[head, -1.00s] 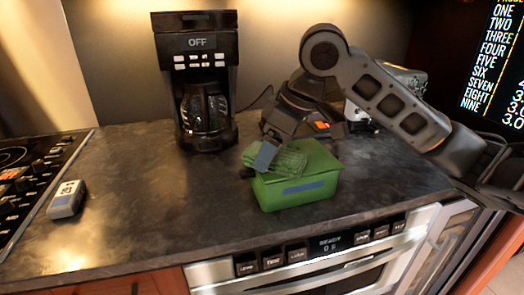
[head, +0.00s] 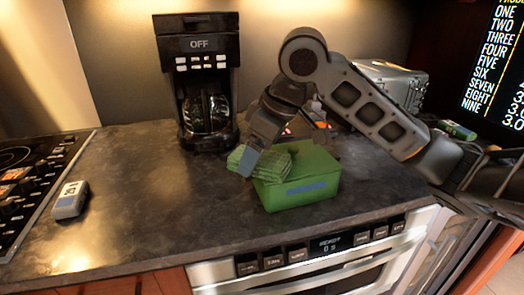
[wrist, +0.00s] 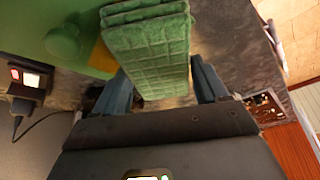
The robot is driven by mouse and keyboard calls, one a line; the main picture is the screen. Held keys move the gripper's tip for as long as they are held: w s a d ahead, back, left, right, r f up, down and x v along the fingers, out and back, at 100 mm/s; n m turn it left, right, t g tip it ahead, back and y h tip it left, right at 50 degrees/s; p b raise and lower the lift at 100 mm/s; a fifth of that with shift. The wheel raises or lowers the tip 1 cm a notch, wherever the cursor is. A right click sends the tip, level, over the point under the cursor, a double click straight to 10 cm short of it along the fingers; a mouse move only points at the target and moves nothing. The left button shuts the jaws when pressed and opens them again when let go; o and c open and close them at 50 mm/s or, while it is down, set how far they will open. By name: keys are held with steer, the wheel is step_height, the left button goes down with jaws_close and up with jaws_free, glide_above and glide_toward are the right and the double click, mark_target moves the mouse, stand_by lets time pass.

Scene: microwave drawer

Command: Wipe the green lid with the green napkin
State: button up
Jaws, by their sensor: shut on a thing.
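The green lid (head: 318,165) tops a green box (head: 300,195) on the dark counter. In the wrist view the lid (wrist: 85,20) is at the upper left, with a round green knob on it. My gripper (head: 248,168) is shut on the quilted green napkin (head: 268,160), at the left edge of the lid. In the wrist view the napkin (wrist: 150,60) is pinched between both fingers and overlaps the lid's edge. I cannot tell whether it touches the lid. Part of the lid is hidden behind the napkin.
A black coffee maker (head: 203,90) stands behind, at the back left. A grey-and-white device (head: 70,200) lies by the stove (head: 35,180). A metal appliance (head: 385,80) is behind my arm. The counter left of the box is clear.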

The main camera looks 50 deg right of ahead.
steer(key=shift+w+d+f, duration=0.1)
steer(key=shift+w+d, duration=0.5)
steer(key=shift+w, duration=0.2)
steer(key=shift+s+d, duration=0.55)
steer(key=shift+d, duration=0.25)
steer(key=shift+s+d, duration=0.5)
steer(key=shift+d, duration=0.3)
steer(key=shift+w+a+p, duration=0.3)
steer(key=shift+w+a, duration=0.25)
steer(key=shift+a, duration=0.3)
steer(key=shift+w+a+p, duration=0.3)
steer(key=shift+w+a, duration=0.25)
steer(key=shift+a, duration=0.25)
steer(key=shift+r+p, duration=2.55)
steer(key=shift+r, duration=0.55)
